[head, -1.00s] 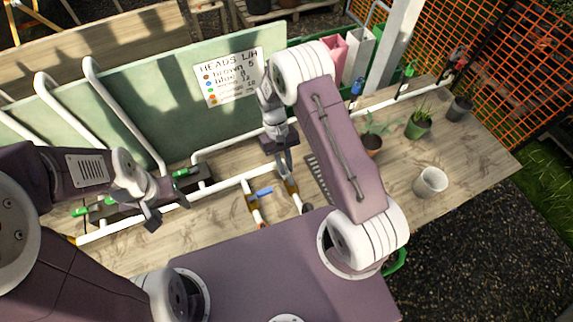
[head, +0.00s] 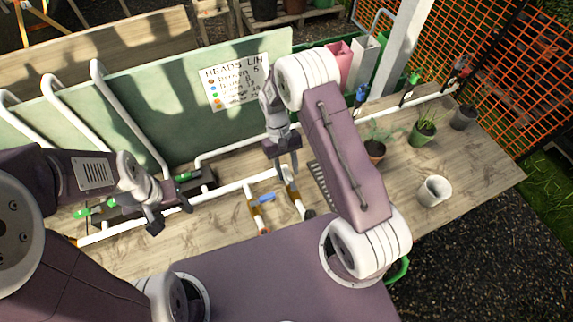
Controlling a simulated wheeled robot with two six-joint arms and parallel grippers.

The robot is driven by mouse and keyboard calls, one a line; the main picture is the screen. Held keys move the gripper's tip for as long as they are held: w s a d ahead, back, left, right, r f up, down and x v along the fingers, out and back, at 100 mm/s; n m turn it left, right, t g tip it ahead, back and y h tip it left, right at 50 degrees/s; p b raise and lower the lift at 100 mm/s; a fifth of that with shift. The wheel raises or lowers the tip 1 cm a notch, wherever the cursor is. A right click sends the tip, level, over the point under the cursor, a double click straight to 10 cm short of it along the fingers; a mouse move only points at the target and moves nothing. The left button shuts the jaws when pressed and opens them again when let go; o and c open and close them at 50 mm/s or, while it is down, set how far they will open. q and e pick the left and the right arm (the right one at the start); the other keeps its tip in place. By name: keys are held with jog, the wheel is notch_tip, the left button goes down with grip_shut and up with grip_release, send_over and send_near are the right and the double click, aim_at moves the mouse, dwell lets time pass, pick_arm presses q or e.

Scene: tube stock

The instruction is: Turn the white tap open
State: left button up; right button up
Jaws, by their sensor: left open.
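I cannot pick out a white tap handle for certain. A white pipe (head: 220,191) runs along the bench, with two short branches towards me. The left branch has a brass-coloured fitting (head: 257,213) and a blue tap handle (head: 267,198). The right branch has another brass-coloured fitting (head: 291,187), just below my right gripper (head: 286,170), which partly hides that area. The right gripper points down with its fingers apart, and I see nothing between them. My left gripper (head: 172,217) is open and empty over the left part of the pipe.
Green handles (head: 183,177) sit on the pipework at left. A green board (head: 150,115) with a sign (head: 236,82) stands behind. Plant pots (head: 423,135) and a white cup (head: 434,191) stand on the right of the bench. The bench's front right is mostly clear.

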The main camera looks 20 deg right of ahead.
jog(key=b+v, duration=0.2)
jog(key=v, duration=0.6)
jog(key=shift+w+r, duration=0.1)
jog(key=shift+r, duration=0.05)
